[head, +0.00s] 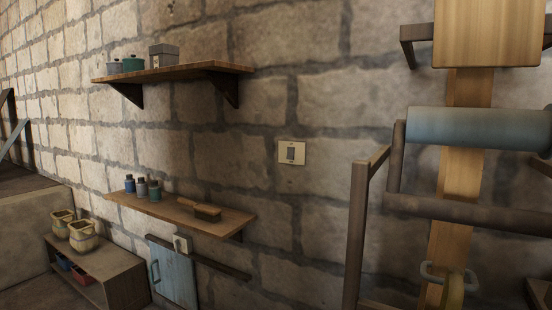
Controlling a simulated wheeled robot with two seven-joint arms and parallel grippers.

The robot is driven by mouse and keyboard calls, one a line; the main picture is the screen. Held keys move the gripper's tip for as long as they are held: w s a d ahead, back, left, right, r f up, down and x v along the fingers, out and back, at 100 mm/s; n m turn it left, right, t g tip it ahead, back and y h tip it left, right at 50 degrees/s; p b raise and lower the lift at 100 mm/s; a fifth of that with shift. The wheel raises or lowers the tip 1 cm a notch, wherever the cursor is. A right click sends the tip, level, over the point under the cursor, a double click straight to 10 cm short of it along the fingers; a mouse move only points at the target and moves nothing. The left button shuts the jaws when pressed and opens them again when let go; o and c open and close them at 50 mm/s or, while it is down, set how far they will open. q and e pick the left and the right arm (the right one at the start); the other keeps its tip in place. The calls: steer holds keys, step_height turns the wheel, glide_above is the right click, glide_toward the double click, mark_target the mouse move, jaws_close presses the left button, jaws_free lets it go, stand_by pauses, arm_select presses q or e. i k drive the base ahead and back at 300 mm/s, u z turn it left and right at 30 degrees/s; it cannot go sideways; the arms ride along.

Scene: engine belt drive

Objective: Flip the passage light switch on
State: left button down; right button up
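The light switch (291,152) is a small cream plate with a grey rocker. It is mounted on the stone block wall, right of the two shelves and left of a dark metal frame. Whether the rocker is on or off is too small to tell. Neither of my grippers shows in the head view.
An upper shelf (190,71) holds small pots and a grey box. A lower shelf (170,207) holds small bottles and a brush. A low cabinet (118,266) with two baskets stands at lower left. A dark metal frame (358,225) with a blue roller (475,127) stands at right.

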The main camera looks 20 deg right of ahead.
mark_target(291, 151)
steer(key=i, duration=1.25)
steer(key=z, duration=2.05)
